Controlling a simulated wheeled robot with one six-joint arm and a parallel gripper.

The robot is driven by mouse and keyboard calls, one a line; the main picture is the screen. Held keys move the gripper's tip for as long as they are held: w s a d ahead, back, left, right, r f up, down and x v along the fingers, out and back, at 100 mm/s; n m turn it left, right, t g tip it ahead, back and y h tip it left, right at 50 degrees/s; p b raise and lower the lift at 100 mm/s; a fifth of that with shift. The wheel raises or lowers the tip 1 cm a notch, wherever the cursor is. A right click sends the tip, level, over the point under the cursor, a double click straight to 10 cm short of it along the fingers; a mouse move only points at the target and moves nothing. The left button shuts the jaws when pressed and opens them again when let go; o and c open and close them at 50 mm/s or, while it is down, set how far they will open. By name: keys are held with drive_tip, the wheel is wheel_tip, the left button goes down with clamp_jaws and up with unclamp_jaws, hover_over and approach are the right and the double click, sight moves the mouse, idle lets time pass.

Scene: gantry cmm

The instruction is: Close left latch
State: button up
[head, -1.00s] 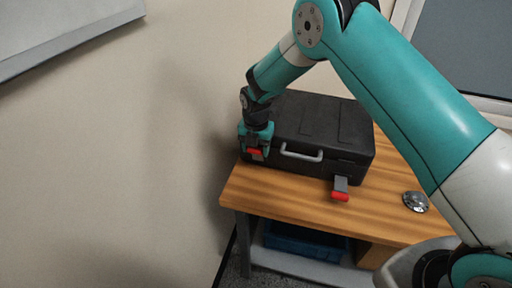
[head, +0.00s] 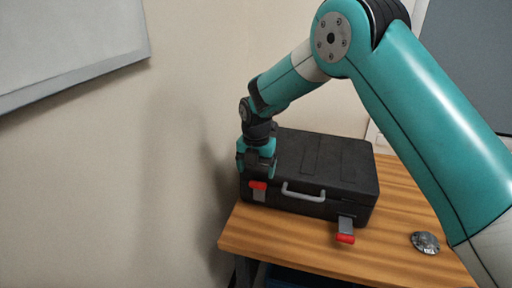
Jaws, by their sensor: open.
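A closed black case (head: 345,165) lies on a wooden table, with a grey handle (head: 303,192) on its front. The left latch (head: 259,191), grey with a red tip, lies near the left end of the case front and tilts slightly outward. The right latch (head: 346,229), also grey with a red tip, sticks out farther from the front. My gripper (head: 257,174) is open and empty, pointing down just above the left latch at the case's front left corner. I cannot tell whether it touches the latch or the case.
The wooden table (head: 290,247) has a clear strip in front of the case. A round metal disc (head: 425,243) lies on the table to the right. A wall stands close behind and left of the case. A grey board (head: 65,50) hangs on the wall.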

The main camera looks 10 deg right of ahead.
wheel_tip(320, 180, up, 10)
drive_tip(key=b, duration=0.1)
drive_tip(key=shift+f+b, duration=0.15)
drive_tip(key=shift+b, duration=0.15)
drive_tip(key=shift+s+a, duration=0.1)
drive_tip(key=s+r+m+y, duration=0.2)
drive_tip(key=s+m, duration=0.9)
drive_tip(key=s, duration=0.6)
drive_tip(key=s+d+r+m+y, duration=0.1)
drive_tip(key=s+r+m, duration=0.3)
drive_tip(key=s+m, duration=0.7)
drive_tip(key=s+y, duration=0.1)
drive_tip(key=s, duration=0.5)
drive_tip(key=shift+d+r+m, duration=0.15)
drive_tip(key=shift+r+m, duration=0.15)
drive_tip(key=shift+m, duration=0.1)
